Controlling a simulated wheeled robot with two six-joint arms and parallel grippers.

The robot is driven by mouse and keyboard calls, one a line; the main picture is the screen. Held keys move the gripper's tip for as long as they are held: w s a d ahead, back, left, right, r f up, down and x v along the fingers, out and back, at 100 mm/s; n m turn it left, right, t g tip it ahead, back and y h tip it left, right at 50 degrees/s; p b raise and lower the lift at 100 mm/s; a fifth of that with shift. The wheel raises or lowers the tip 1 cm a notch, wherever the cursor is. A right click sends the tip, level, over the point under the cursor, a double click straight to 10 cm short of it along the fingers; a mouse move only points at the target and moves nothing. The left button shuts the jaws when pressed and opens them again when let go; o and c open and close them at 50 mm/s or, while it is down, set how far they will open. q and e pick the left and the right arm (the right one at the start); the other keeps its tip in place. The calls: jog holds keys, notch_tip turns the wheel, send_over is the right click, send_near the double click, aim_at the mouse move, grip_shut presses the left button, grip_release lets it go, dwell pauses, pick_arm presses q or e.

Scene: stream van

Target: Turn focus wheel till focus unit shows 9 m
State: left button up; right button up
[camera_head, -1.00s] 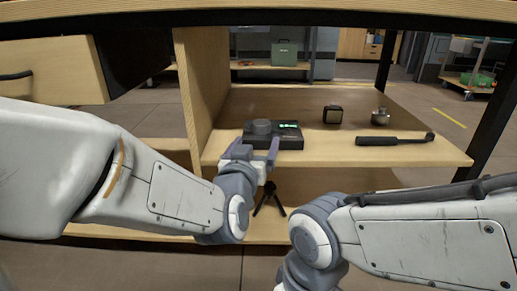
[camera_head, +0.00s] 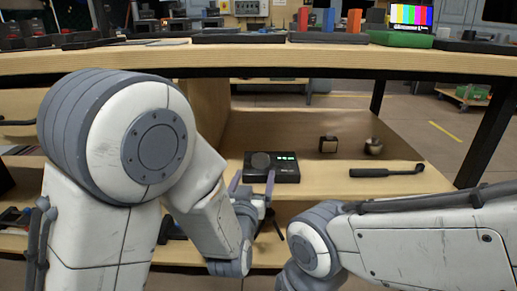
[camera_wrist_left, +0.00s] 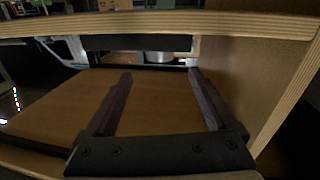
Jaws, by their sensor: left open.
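The focus unit (camera_head: 284,174) is a black box on the wooden shelf in the head view. Its round dark grey focus wheel (camera_head: 260,161) is on the left of its top, and a small green display (camera_head: 285,158) is on the right, too small to read. My left gripper (camera_head: 252,181) is open and empty at the unit's front edge, its fingers pointing at the unit, below the wheel in the picture. I cannot tell whether they touch it. In the left wrist view the open fingers (camera_wrist_left: 160,76) point at a dark bar and a grey round part. My right gripper is out of view.
The tabletop (camera_head: 300,58) overhangs above.

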aim_at(259, 161)
pick_arm(q)
jog(key=w, duration=0.2)
jog(key=w+b, duration=0.1)
jog(key=w, duration=0.1)
jog(key=w+d+b, duration=0.1)
jog(key=w, duration=0.1)
jog(key=shift+w+f, duration=0.15)
jog(key=shift+w, duration=0.65)
jog(key=c, duration=1.3)
jog(key=shift+d+r, duration=0.1)
jog(key=shift+r, duration=0.1)
jog(key=shift+c, duration=0.3)
